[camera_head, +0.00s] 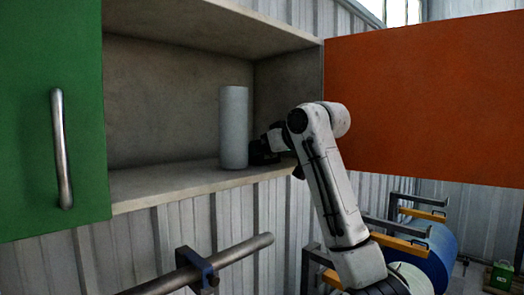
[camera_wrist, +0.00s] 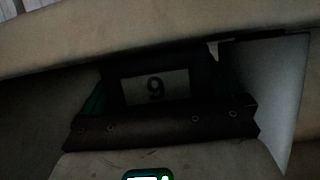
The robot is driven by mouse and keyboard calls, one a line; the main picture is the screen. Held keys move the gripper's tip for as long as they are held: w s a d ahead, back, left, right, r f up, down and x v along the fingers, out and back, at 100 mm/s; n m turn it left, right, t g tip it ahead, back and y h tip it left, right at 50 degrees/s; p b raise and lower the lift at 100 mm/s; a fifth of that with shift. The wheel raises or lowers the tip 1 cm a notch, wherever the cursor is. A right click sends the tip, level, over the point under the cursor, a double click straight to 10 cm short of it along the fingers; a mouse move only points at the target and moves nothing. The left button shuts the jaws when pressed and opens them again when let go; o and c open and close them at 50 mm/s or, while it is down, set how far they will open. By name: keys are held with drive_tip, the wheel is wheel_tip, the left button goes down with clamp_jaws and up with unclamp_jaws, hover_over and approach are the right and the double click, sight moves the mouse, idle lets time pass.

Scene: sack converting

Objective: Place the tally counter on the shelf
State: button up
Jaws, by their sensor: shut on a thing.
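My gripper (camera_head: 264,152) is dark and reaches into the open cabinet from the right, low over the shelf (camera_head: 165,184). It is just right of a pale upright cylinder (camera_head: 234,127); I cannot tell whether they touch. In the wrist view my gripper (camera_wrist: 160,122) is a dark block with a bolted bar and a pale plate reading "9". Dark green edges show beside the block. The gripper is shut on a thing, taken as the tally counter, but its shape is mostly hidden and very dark. I cannot tell whether it touches the shelf.
A green door (camera_head: 45,110) with a metal handle stands at the left and an orange door panel (camera_head: 425,100) at the right. A metal bar (camera_head: 225,258) sticks out below the shelf. A blue roll (camera_head: 432,255) is at lower right. The shelf's left part is clear.

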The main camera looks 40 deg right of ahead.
drive_tip(key=o, duration=0.8)
drive_tip(key=shift+f, duration=0.1)
drive_tip(key=b+v, duration=0.4)
drive_tip(key=v, duration=0.8)
drive_tip(key=shift+r, duration=0.2)
